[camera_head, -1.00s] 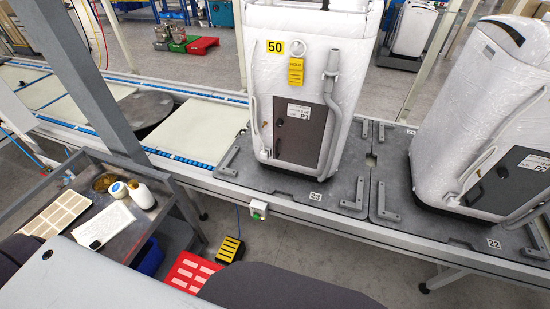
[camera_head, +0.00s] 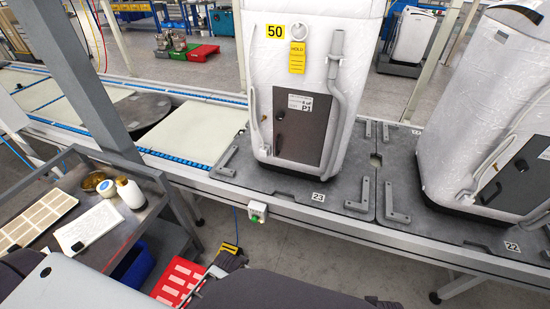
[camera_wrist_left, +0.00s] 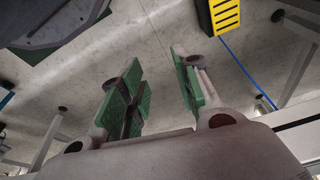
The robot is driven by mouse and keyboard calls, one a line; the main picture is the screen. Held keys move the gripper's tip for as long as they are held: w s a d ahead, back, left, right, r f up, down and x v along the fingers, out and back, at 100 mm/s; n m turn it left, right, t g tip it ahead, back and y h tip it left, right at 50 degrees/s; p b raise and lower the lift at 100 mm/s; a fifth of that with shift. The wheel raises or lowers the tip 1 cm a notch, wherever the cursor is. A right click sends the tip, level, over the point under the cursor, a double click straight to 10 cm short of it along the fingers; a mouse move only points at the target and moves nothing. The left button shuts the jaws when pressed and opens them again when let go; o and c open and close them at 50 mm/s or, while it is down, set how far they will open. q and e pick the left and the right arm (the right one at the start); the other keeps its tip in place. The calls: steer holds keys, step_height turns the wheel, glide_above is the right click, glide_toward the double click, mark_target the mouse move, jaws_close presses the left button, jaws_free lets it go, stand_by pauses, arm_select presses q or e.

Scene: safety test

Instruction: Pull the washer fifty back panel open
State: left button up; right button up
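The washer with the yellow 50 tag (camera_head: 275,31) stands upright on a grey pallet plate, wrapped in clear film. Its dark grey back panel (camera_head: 313,135) looks closed and flush, with a small black latch (camera_head: 280,114) at its left side and a P1 label. A grey hose runs down the panel's right side. In the left wrist view my left gripper (camera_wrist_left: 160,85) is open, green pads apart, with nothing between them. My right gripper is not in view.
A second wrapped washer (camera_head: 485,100) stands at right on the conveyor (camera_head: 345,228). A small green-and-white box (camera_head: 257,211) sits on the conveyor's front edge. A steel cart (camera_head: 150,222) with bottles is at left. A yellow pedal (camera_wrist_left: 227,18) lies on the floor.

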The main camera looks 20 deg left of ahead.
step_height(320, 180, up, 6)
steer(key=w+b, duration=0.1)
steer(key=b, duration=0.3)
arm_select(q)
steer(key=w+d+r+t+h+b, duration=0.1)
steer(key=w+r+t, duration=0.1)
steer(key=w+r, duration=0.35)
steer(key=w+r+t+b, duration=0.1)
steer(key=w+r+t, duration=0.15)
steer(key=r, duration=0.55)
steer(key=w+a+r+t+h, duration=0.2)
steer(key=w+a+r+t, duration=0.2)
steer(key=w+r+t, duration=0.6)
steer(key=w+r+b, duration=0.1)
steer(key=w+r, duration=0.5)
steer(key=w, duration=0.2)
steer(key=shift+w+a+h, duration=0.2)
steer(key=shift+w+h, duration=0.05)
steer(key=shift+h, duration=0.15)
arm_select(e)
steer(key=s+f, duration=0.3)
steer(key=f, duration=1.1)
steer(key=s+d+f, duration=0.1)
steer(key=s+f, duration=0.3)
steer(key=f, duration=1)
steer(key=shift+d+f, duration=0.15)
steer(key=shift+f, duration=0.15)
arm_select(q)
steer(key=shift+w, duration=0.2)
